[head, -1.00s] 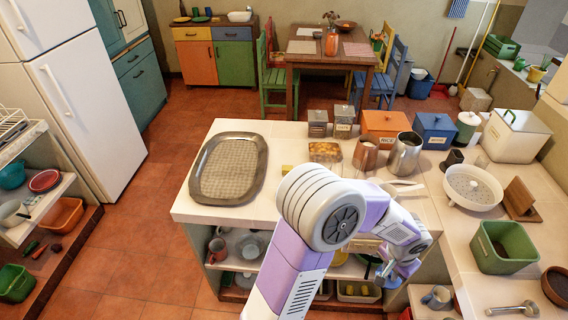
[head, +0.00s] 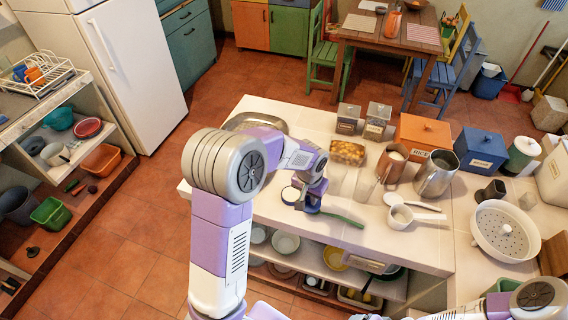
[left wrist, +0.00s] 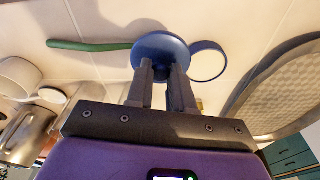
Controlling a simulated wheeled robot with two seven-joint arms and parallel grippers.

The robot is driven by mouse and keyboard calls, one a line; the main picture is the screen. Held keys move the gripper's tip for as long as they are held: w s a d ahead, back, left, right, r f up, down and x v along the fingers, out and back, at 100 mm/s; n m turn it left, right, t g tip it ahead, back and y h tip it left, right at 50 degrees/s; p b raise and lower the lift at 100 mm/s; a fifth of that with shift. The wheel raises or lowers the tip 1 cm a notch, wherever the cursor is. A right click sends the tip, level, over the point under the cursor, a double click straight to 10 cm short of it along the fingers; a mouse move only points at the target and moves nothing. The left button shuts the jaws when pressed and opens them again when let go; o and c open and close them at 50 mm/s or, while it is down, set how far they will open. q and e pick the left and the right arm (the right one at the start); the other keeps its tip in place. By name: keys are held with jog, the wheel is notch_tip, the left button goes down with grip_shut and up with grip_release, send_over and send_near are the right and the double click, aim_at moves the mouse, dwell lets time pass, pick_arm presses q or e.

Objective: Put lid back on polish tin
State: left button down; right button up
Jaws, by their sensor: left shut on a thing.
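My left gripper (head: 306,197) is over the front of the white counter. In the left wrist view (left wrist: 163,82) its fingers are shut on a round blue lid (left wrist: 158,46). The lid (head: 312,208) is partly hidden by the fingers in the head view. A round open tin with a blue rim and pale inside (left wrist: 208,62) is right beside the lid in the wrist view. The tin (head: 290,194) stands on the counter just left of the gripper in the head view. Lid and tin look apart; the height gap is unclear. My right gripper is not in view.
A green-handled tool (head: 343,219) lies right of the lid. A grey tray (head: 262,123) lies behind my arm. Right of it are a glass dish (head: 348,153), metal jugs (head: 436,175), a white scoop (head: 402,214) and a colander (head: 497,232). An open shelf is below the counter.

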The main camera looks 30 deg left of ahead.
pick_arm(q)
jog(key=w+a+r+p, duration=0.2)
jog(key=a+r+p, duration=0.2)
jog(key=a, duration=0.3)
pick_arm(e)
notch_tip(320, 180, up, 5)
pick_arm(q)
jog(key=shift+a+f+b, duration=0.15)
jog(key=shift+f+b, duration=1.2)
jog(key=shift+f, duration=0.4)
jog(key=shift+a+f+b, duration=0.15)
jog(key=shift+f+b, duration=1.15)
jog(key=shift+f, duration=0.4)
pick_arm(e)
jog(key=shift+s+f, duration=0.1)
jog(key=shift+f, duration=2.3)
pick_arm(q)
jog(key=shift+s+f, duration=0.1)
jog(key=shift+f, duration=0.05)
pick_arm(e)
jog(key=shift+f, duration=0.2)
pick_arm(q)
jog(key=shift+c, duration=2.2)
grip_release()
notch_tip(320, 180, up, 7)
jog(key=p, duration=0.4)
jog(key=shift+p, duration=0.4)
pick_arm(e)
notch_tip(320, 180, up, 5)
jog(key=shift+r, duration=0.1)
